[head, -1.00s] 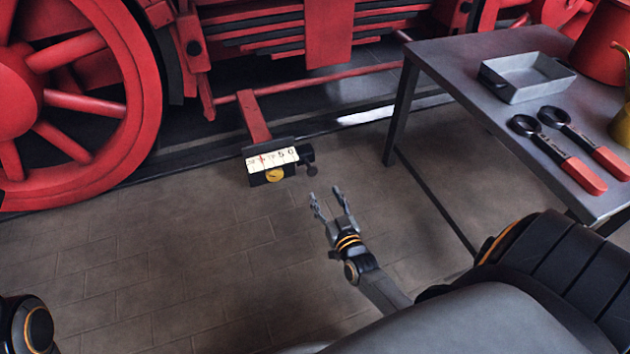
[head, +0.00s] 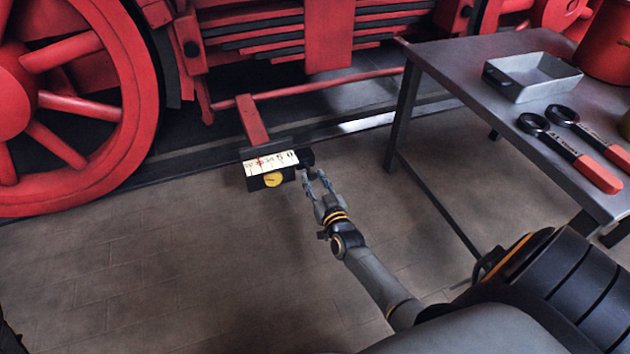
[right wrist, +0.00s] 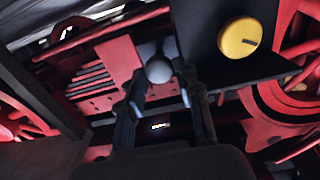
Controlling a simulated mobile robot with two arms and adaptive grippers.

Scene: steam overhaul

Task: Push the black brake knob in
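A small box with a white numbered scale (head: 271,163) and a yellow round dial (head: 273,180) sits low in front of the red locomotive frame. The black brake knob (head: 306,158) is at the box's right side. My right gripper (head: 314,178) is just right of the box, its fingertips close to the knob. In the right wrist view, a rounded knob end (right wrist: 159,71) looking grey in the light shows between the fingertips of my open right gripper (right wrist: 164,88). I cannot tell whether a finger touches it. The yellow dial (right wrist: 240,38) is at the upper right there. My left gripper is out of view.
A grey metal table (head: 470,75) stands to the right, with a tray (head: 530,78) and two red-handled tools (head: 585,165) on it. A red wheel (head: 95,120) is at left. The floor (head: 150,260) in front is clear.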

